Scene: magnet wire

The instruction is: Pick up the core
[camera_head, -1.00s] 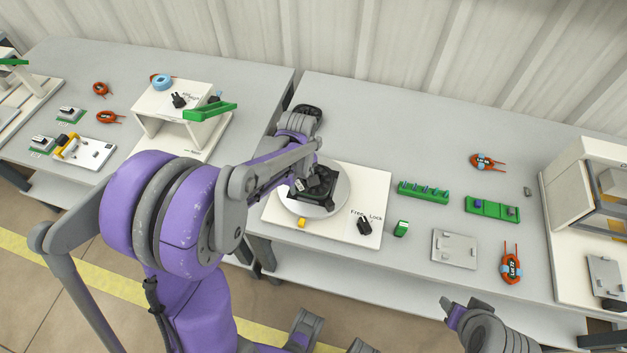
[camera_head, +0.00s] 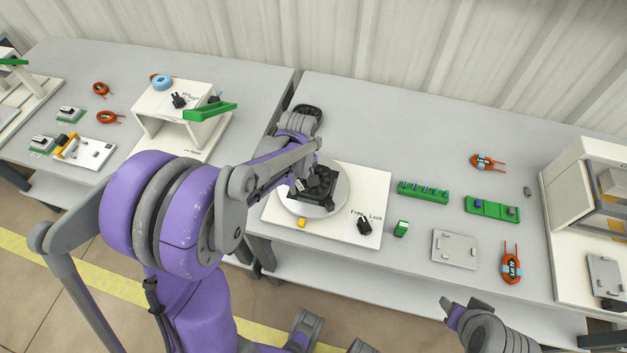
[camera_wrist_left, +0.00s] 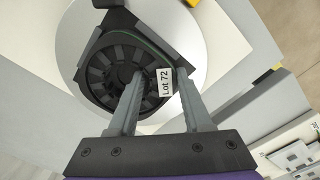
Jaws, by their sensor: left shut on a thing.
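The core (camera_wrist_left: 118,76) is a dark round piece with radial slots. It sits in a black square holder (camera_wrist_left: 92,55) on a pale round turntable, and a white "Lot 72" label (camera_wrist_left: 165,82) shows at its edge. In the head view the core (camera_head: 319,180) is partly covered by my left arm. My left gripper (camera_wrist_left: 157,77) is shut on the core's ring wall, with one finger towards its centre and the other at its outer side. The core still rests in the holder. A part of my right arm shows at the bottom right, its jaws unclear.
The turntable (camera_head: 341,199) stands on a white board (camera_head: 376,184) marked "Free" and "Lock", with a black lever (camera_head: 364,225). Green racks (camera_head: 424,191) and a grey plate (camera_head: 454,249) lie to the right. A white cabinet (camera_head: 565,210) stands far right.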

